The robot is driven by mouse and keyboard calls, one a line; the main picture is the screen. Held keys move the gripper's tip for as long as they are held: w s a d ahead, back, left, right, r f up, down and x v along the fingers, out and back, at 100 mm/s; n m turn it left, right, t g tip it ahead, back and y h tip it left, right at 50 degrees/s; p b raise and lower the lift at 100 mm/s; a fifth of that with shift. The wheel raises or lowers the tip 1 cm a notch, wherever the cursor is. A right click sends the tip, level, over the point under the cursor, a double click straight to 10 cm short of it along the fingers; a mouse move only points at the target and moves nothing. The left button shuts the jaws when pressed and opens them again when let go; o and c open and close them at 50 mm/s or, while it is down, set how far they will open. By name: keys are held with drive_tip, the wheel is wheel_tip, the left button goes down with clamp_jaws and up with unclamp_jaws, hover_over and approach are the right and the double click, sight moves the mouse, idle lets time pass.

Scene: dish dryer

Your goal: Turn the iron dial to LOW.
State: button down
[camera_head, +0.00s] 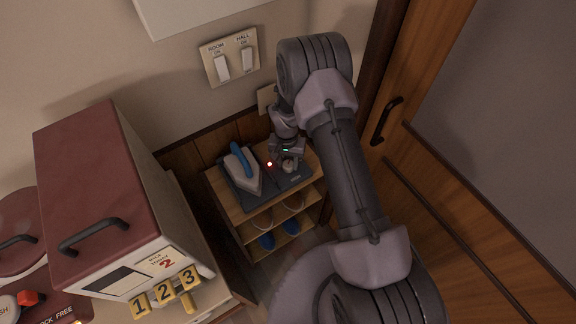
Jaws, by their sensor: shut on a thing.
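The iron (245,182), white with a blue handle, rests on a dark base (265,195) on top of a small wooden shelf unit. A pale round dial (289,168) sits on the right part of that base. My gripper (288,161) reaches down to the dial and is shut on it. My fingers and wrist hide part of the dial, and its markings are too small to read. A red light (269,164) glows on the base between the iron and my gripper.
The wooden shelf unit (249,233) holds blue and white items below. A cream cabinet with a dark red top (90,170) stands left, with yellow tags 1, 2, 3. A switch plate (230,57) is on the wall behind. A wooden door with a black handle (386,121) is right.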

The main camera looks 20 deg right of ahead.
sight(287, 163)
drive_tip(key=m+b, duration=0.2)
drive_tip(key=m, duration=0.1)
drive_tip(key=shift+f+m, duration=0.1)
drive_tip(key=shift+m, duration=0.2)
drive_tip(key=shift+m+b, duration=1.15)
drive_tip(key=shift+m, duration=0.55)
drive_tip(key=c, duration=0.9)
unclamp_jaws()
wheel_tip(287, 163, up, 18)
drive_tip(key=p, duration=0.5)
drive_tip(key=shift+w+f, duration=0.15)
drive_tip(key=shift+w, duration=0.05)
